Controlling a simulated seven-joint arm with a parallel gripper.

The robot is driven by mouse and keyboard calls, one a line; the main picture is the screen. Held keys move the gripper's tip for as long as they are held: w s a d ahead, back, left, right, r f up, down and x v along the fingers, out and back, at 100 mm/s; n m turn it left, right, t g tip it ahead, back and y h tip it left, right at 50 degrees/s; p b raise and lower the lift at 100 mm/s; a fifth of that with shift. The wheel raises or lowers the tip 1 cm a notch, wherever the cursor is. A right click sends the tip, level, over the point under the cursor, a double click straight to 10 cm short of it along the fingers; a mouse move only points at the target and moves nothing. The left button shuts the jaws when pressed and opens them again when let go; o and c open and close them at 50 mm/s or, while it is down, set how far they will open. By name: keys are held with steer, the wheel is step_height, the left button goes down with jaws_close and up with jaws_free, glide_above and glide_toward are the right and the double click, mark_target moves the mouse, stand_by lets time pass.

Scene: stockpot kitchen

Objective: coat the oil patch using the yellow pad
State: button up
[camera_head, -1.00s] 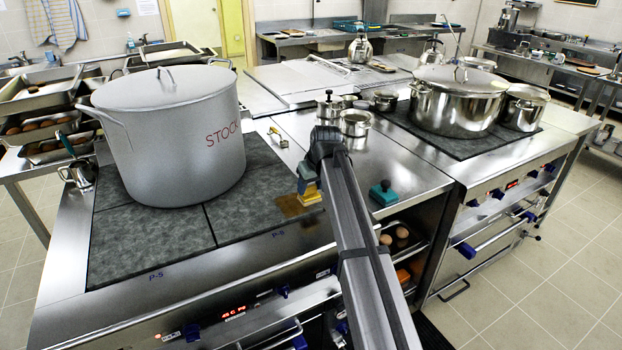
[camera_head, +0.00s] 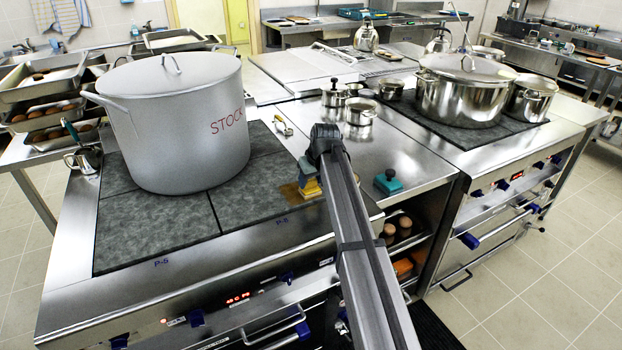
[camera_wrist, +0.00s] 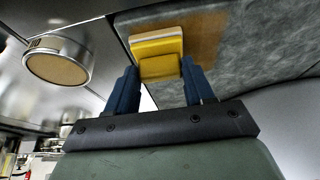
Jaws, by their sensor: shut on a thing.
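The yellow pad (camera_head: 311,188) is held by my gripper (camera_head: 306,171) at the right edge of the dark hob plate. In the wrist view the yellow pad (camera_wrist: 157,55) sits between the two blue fingers of my gripper (camera_wrist: 160,85), its pale underside edge against the plate. The oil patch (camera_head: 290,191) is a brown stain on the plate, beside and partly under the pad. It also shows as a brown area in the wrist view (camera_wrist: 203,35). The part beneath the pad is hidden, and I cannot tell how firmly the pad presses.
A large grey stockpot (camera_head: 178,130) stands on the hob plate left of the patch. A teal-handled pad (camera_head: 388,183) lies on the steel counter to the right. Small pots (camera_head: 360,112) stand behind, and a large lidded pot (camera_head: 462,95) is on the right hob.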

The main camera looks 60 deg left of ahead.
steer(key=d, duration=0.2)
steer(key=shift+d, duration=0.35)
step_height(320, 180, up, 8)
stand_by(0.4)
